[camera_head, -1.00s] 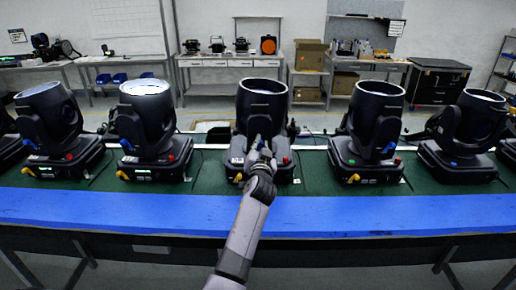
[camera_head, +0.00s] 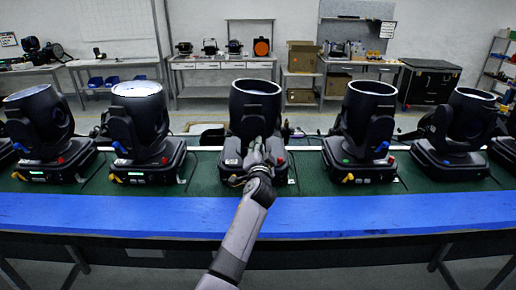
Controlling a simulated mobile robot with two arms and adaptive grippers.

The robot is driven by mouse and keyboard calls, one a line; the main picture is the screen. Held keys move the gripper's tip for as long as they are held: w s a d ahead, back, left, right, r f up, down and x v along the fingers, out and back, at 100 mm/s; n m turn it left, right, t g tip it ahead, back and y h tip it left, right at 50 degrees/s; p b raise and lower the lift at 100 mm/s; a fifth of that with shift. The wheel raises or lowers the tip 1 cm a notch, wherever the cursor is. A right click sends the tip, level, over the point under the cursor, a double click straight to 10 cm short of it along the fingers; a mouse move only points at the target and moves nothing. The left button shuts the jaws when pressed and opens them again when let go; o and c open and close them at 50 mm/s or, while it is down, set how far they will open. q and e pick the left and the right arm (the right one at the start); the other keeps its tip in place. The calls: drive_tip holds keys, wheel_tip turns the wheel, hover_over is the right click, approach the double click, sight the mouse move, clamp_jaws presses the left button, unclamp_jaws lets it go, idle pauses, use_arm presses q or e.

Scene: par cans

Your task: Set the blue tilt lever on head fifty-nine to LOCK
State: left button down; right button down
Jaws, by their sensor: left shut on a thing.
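The middle moving head (camera_head: 255,103) stands on the green bench top with its barrel pointing up; I cannot read its number. My left gripper (camera_head: 257,151) is at the front of its yoke, just above its base (camera_head: 232,163). The gripper is shut on the head's blue tilt lever, which the fingers hide, so its setting cannot be read. My right gripper is not in view.
Similar heads stand on both sides, including one to the left (camera_head: 139,118) and one to the right (camera_head: 367,117), with small blue levers showing. A blue strip (camera_head: 120,213) runs along the bench front. Room is free between the bases.

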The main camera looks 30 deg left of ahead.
use_arm(q)
drive_tip(key=shift+d+r, duration=0.1)
drive_tip(key=c, duration=1.8)
unclamp_jaws()
drive_tip(key=shift+o, duration=1.1)
drive_tip(key=v, duration=1.2)
